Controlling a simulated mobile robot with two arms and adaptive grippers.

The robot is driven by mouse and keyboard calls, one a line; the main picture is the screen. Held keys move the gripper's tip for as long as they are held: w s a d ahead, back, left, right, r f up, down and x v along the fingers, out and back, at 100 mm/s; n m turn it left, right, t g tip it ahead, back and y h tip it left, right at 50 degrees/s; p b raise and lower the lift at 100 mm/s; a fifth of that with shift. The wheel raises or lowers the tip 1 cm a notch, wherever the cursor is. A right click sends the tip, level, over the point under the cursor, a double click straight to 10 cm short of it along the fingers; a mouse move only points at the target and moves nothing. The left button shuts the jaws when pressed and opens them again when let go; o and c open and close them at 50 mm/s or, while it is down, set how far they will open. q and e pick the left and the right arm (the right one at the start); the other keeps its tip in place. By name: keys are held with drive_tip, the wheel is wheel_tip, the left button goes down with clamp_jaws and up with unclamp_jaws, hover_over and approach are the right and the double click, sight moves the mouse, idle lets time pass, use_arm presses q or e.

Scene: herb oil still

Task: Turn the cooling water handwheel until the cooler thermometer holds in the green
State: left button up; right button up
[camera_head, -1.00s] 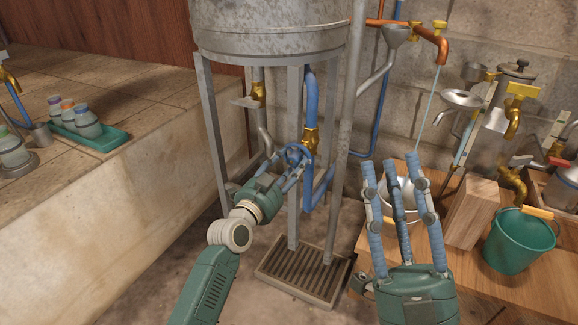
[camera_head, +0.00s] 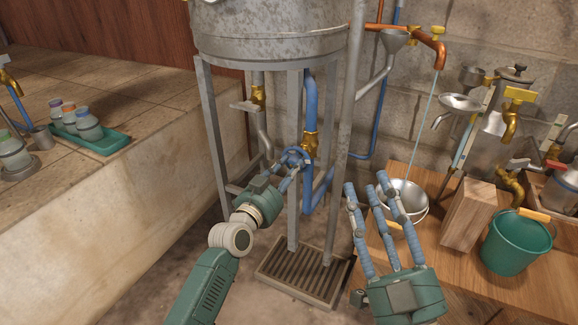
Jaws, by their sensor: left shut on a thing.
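The blue cooling water handwheel (camera_head: 296,154) sits on the brass valve (camera_head: 310,143) of the blue pipe under the grey metal tank (camera_head: 270,38). My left gripper (camera_head: 288,166) is shut on the handwheel's near side, and its fingers hide part of the rim. My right gripper (camera_head: 372,190) is open and empty, its fingers pointing up in front of the wooden bench. I cannot make out the cooler thermometer's reading.
The tank's legs stand close around my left gripper, above a floor grate (camera_head: 296,276). A metal bowl (camera_head: 408,196) under a thin stream from the copper spout (camera_head: 437,50), a wooden block (camera_head: 470,215) and a green bucket (camera_head: 516,242) stand at right.

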use_arm(q)
drive_tip(key=n+p, duration=0.1)
drive_tip(key=n, duration=0.2)
drive_tip(key=shift+n, duration=0.3)
drive_tip(key=n+p, duration=0.1)
drive_tip(key=n, duration=0.3)
drive_tip(key=shift+f+n, duration=0.15)
drive_tip(key=shift+n, duration=0.15)
drive_tip(key=shift+n+p, duration=0.5)
drive_tip(key=shift+n, duration=1.3)
use_arm(e)
wheel_tip(320, 180, down, 18)
drive_tip(key=d+g+h, duration=0.2)
drive_tip(key=g+h, duration=0.1)
drive_tip(key=g, duration=0.5)
drive_tip(key=shift+r+g, duration=0.25)
drive_tip(key=shift+g, duration=0.15)
drive_tip(key=shift+d+f, duration=0.1)
drive_tip(key=shift+d, duration=0.05)
use_arm(q)
drive_tip(key=o, duration=1.2)
drive_tip(key=shift+c, duration=0.2)
use_arm(e)
drive_tip(key=shift+s, duration=0.1)
